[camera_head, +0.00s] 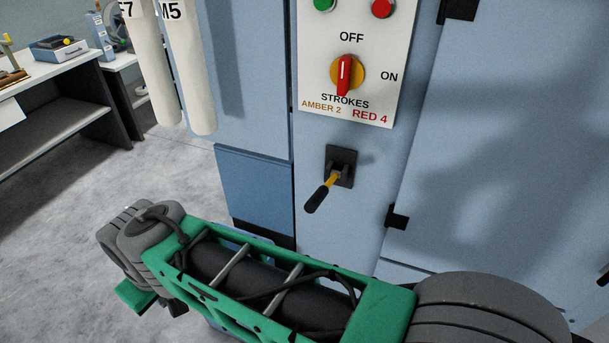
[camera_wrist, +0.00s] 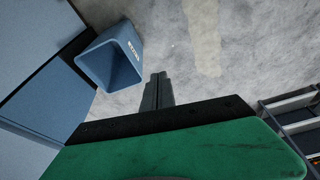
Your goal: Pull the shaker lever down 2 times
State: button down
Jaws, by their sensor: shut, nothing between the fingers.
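The shaker lever (camera_head: 322,191) is a short yellow stem with a black grip, set in a dark square plate (camera_head: 341,165) on the blue machine front. It slants out and down to the left. Above it is a white panel with a red rotary knob (camera_head: 344,75) between OFF and ON marks, and the words STROKES, AMBER 2, RED 4. My gripper (camera_wrist: 158,77) shows in the wrist view with its fingers together and empty, over the grey floor. The lever is not in the wrist view, and in the head view my fingers are not visible. My green arm crosses below the lever, apart from it.
A green button (camera_head: 323,4) and a red button (camera_head: 383,7) top the panel. White cylinders (camera_head: 200,80) stand left of it. A workbench (camera_head: 60,73) is at the far left. A blue bin (camera_wrist: 112,60) stands near my gripper in the wrist view. Floor between is clear.

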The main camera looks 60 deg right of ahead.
jog(key=w+d+r+m+h+p, duration=0.1)
jog(key=d+r+m, duration=0.15)
jog(key=d, duration=0.55)
jog(key=d+r+m+g+h+p, duration=0.15)
jog(key=d+r, duration=0.25)
jog(key=d, duration=0.5)
jog(key=w+d+r+m+h+p, duration=0.1)
jog(key=d+r+m+h, duration=0.15)
jog(key=d, duration=0.55)
jog(key=s+d+r+m+g+p, duration=0.1)
jog(key=s+d+r+m, duration=0.1)
jog(key=s+d, duration=0.5)
jog(key=s+d+r+m+g, duration=0.2)
jog(key=s+d+r, duration=0.2)
jog(key=d, duration=0.8)
jog(key=s, duration=0.2)
jog(key=shift+s+d+r+p, duration=0.15)
jog(key=shift+s+r+p, duration=0.05)
jog(key=shift+s+p, duration=0.2)
jog(key=shift+g, duration=0.25)
jog(key=b, duration=0.9)
send_over(324, 183)
notch_tip(324, 183, down, 8)
jog(key=shift+r, duration=0.1)
jog(key=shift+s+f, duration=0.1)
jog(key=shift+f, duration=0.15)
